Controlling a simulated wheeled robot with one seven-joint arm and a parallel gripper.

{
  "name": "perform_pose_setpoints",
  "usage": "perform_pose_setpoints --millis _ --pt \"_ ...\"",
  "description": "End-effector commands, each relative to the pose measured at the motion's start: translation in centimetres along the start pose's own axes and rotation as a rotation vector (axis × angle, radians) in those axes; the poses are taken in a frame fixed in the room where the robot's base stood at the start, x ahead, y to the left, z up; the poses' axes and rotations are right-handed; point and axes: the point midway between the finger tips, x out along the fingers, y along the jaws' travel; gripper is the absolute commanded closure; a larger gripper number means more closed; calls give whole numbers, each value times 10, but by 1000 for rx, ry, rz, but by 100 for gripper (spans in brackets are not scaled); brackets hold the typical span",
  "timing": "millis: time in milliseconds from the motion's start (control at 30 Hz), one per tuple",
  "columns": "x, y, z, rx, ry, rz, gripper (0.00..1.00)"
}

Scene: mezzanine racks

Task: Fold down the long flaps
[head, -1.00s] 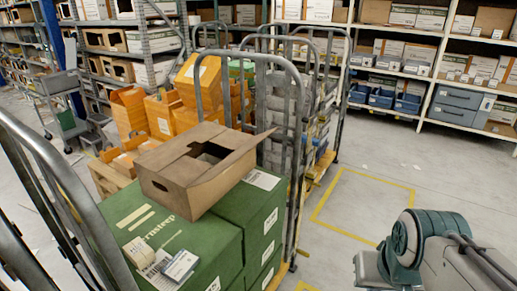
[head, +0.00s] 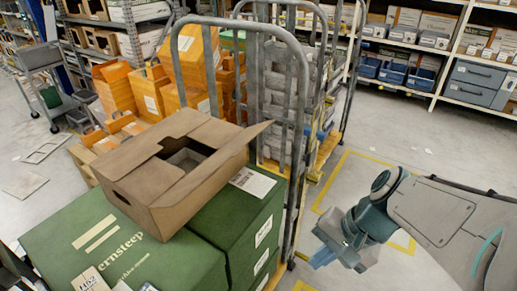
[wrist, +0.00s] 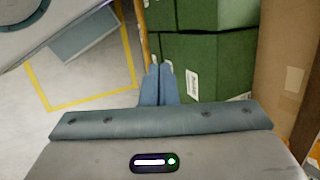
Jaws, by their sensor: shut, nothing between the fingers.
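A brown cardboard box (head: 180,205) sits on green boxes (head: 130,250) in the head view. Its top is partly open, with a dark gap (head: 188,160) in the middle. Flaps lie nearly flat at the left and far sides. One flap (head: 248,138) at the right sticks up and outward. The brown box's side fills the right edge of the wrist view (wrist: 285,70). My gripper (head: 322,257) is right of the box and lower than its top, apart from it. Its two fingers are together and empty in the wrist view (wrist: 159,72), with green boxes beyond.
A grey tubular cage trolley frame (head: 300,110) stands right beside the boxes, between them and my arm. Orange boxes (head: 112,95) stand behind. Racks with blue bins (head: 405,75) line the back. Floor with yellow lines (head: 350,170) is free at the right.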

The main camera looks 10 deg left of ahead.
Motion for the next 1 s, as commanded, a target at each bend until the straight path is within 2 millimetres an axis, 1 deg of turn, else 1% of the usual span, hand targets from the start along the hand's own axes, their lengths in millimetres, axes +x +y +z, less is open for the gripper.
perform_pose_setpoints --millis 33,100,200,267,300,367,400,467,500,600,700,833,933,1000 --pt "21 -8 0 89 -79 -63 100" --pt "36 -26 2 215 -186 -165 100" --pt "51 -53 -1 393 -336 -315 100" --pt "56 -70 -7 499 -425 -410 100" --pt "58 -80 -14 570 -482 -475 100" --pt "59 -94 -25 675 -567 -574 100" --pt "59 -102 -34 739 -620 -639 100" --pt "57 -111 -50 833 -694 -736 100" --pt "55 -116 -61 888 -736 -796 100" --pt "50 -123 -86 1002 -825 -928 100" --pt "45 -124 -105 1079 -883 -1024 100" --pt "41 -126 -118 1128 -919 -1089 100" --pt "40 -133 -121 1136 -927 -1102 100" --pt "42 -141 -120 1136 -926 -1102 100"
